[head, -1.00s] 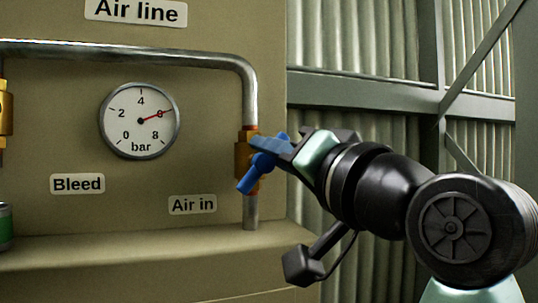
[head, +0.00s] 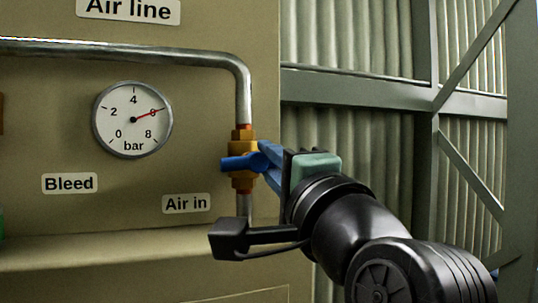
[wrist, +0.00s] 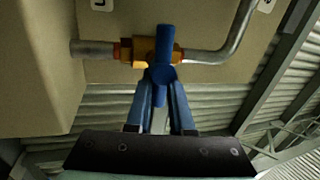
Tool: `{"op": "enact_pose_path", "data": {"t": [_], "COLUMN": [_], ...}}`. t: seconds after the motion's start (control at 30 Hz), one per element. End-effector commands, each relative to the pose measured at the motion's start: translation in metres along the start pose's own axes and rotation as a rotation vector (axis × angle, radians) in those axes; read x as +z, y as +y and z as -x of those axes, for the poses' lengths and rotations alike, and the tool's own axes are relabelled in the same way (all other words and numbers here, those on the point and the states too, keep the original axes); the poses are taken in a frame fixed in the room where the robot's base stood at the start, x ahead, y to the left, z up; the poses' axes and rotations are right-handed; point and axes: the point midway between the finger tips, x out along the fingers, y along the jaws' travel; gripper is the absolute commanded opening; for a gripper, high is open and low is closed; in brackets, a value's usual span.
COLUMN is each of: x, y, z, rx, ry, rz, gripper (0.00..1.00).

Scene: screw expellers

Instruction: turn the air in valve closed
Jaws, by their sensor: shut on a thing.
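The air in valve (head: 241,150) is a brass body on the vertical grey pipe, above the "Air in" label (head: 187,203). Its blue handle (head: 238,162) lies about level, across the pipe, pointing left. In the wrist view the handle (wrist: 165,40) stands across the brass valve body (wrist: 140,49). My gripper (head: 266,162) comes in from the right, its blue fingers shut on the handle's hub end. In the wrist view the fingertips (wrist: 161,80) meet at the handle's near end. Their exact contact is hard to see, blue on blue.
A round pressure gauge (head: 132,119) left of the valve reads about 6 bar. The "Bleed" label (head: 70,183) is at left. A ledge (head: 110,249) runs below the panel. Corrugated wall and steel beams (head: 350,88) stand behind at right.

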Motion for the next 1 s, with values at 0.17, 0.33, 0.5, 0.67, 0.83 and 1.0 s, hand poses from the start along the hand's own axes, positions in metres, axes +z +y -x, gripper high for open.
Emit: {"op": "enact_pose_path", "data": {"t": [0.17,0.33,0.5,0.67,0.83,1.0], "x": [0.0003,0.0002,0.0001,0.0000,0.0000,0.0001], "y": [-0.0011,-0.0006,-0.0005,-0.0005,-0.0004,0.0002], "z": [0.0003,0.0003,0.0004,0.0004,0.0004,0.0004], "rx": [-0.005,-0.004,-0.005,-0.005,-0.004,-0.002], "ry": [0.013,0.019,0.020,0.020,0.019,0.019], "rz": [-0.050,-0.070,-0.073,-0.072,-0.071,-0.071], "gripper": [0.00,0.00,0.00,0.00,0.42,0.51]}}
